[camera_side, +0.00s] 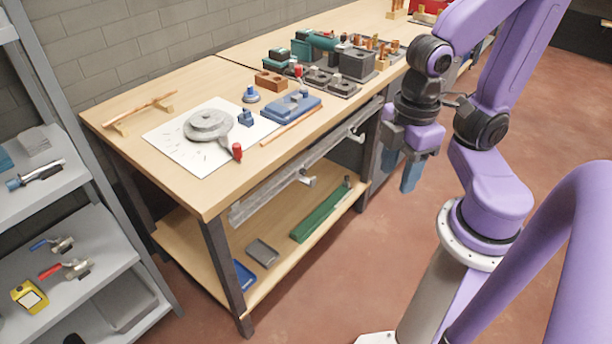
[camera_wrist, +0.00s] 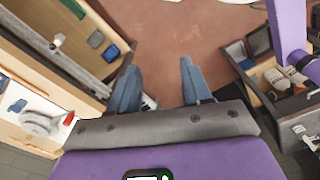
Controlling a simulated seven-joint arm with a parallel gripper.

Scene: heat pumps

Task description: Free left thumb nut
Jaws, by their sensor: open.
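A long grey rail (camera_side: 268,188) runs along the bench's front edge, below the top. Two small pale fittings stick out from it, a left one (camera_side: 306,180) and a right one (camera_side: 356,136). They may be the thumb nuts, but they are too small to tell. In the wrist view, one pale fitting (camera_wrist: 57,41) shows on the rail at upper left. My gripper (camera_side: 402,172) hangs to the right of the bench, apart from the rail, fingers pointing down. In the wrist view its blue fingers (camera_wrist: 160,68) are spread with nothing between them.
The bench top holds a white sheet (camera_side: 170,150) with a round grey part, a blue block (camera_side: 291,105) and several pump parts farther back. A lower shelf (camera_side: 190,235) holds trays and a green bar. A grey shelving unit (camera_side: 85,250) stands at left. Floor below my gripper is clear.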

